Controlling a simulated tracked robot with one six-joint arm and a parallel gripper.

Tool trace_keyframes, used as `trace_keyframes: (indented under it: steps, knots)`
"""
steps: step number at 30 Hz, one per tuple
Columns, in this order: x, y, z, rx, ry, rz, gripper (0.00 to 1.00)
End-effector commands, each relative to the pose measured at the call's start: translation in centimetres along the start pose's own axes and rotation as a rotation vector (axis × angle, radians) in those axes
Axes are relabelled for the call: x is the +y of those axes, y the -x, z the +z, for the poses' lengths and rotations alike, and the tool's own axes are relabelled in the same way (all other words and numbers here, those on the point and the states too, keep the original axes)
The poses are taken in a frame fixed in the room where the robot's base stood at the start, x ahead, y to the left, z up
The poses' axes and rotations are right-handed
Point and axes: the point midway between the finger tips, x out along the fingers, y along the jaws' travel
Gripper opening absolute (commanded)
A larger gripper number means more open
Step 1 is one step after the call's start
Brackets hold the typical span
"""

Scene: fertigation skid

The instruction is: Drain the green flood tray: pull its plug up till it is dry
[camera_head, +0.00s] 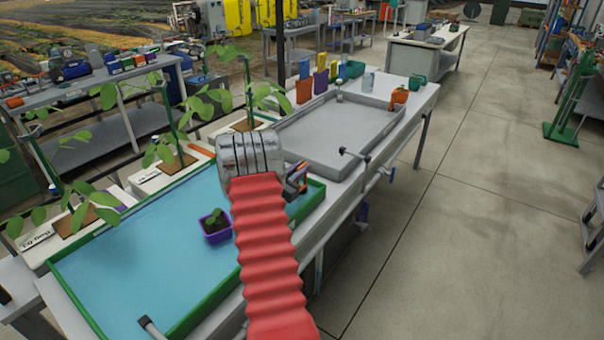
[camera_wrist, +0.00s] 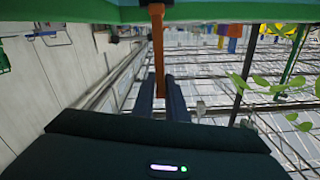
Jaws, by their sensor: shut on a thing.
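The green flood tray (camera_head: 88,313) lies at the lower left in the head view, with a broad sheet of blue water (camera_head: 140,260) in it. In the wrist view the tray's green edge (camera_wrist: 230,13) crosses the top. An orange-brown upright bar (camera_wrist: 157,45), apparently the plug's handle, runs from the tray's edge to between my fingers. My gripper (camera_wrist: 160,88) is shut on this bar. In the head view my red-sleeved arm reaches over the tray's right side. The bar's foot and the drain are hidden.
A purple pot (camera_head: 216,226) with a seedling stands in the tray beside my arm. Tall plants in white boxes (camera_head: 165,180) line the left side. A grey tray (camera_head: 335,125) lies beyond.

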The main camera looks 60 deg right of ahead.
Motion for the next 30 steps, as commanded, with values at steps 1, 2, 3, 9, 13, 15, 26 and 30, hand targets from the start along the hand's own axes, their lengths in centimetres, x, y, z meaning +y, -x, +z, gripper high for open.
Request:
trace_keyframes:
  steps: [1, 2, 3, 9, 13, 15, 26, 30]
  knots:
    - [-0.2, 0.1, -0.3, 0.002, -0.003, -0.003, 0.00]
    - [-0.2, 0.1, -0.4, 0.002, -0.003, -0.003, 0.00]
    - [-0.3, 0.1, -0.4, 0.003, -0.003, -0.003, 0.00]
    - [-0.3, 0.0, -0.5, 0.006, -0.004, -0.004, 0.00]
    - [-0.3, 0.0, -0.5, 0.006, -0.004, -0.003, 0.21]
    - [-0.2, 0.0, -0.5, 0.005, -0.003, -0.002, 0.26]
    - [-0.1, 0.2, -0.3, 0.003, -0.002, -0.001, 0.29]
    - [-0.2, 1.2, -0.3, 0.002, -0.001, -0.002, 0.29]
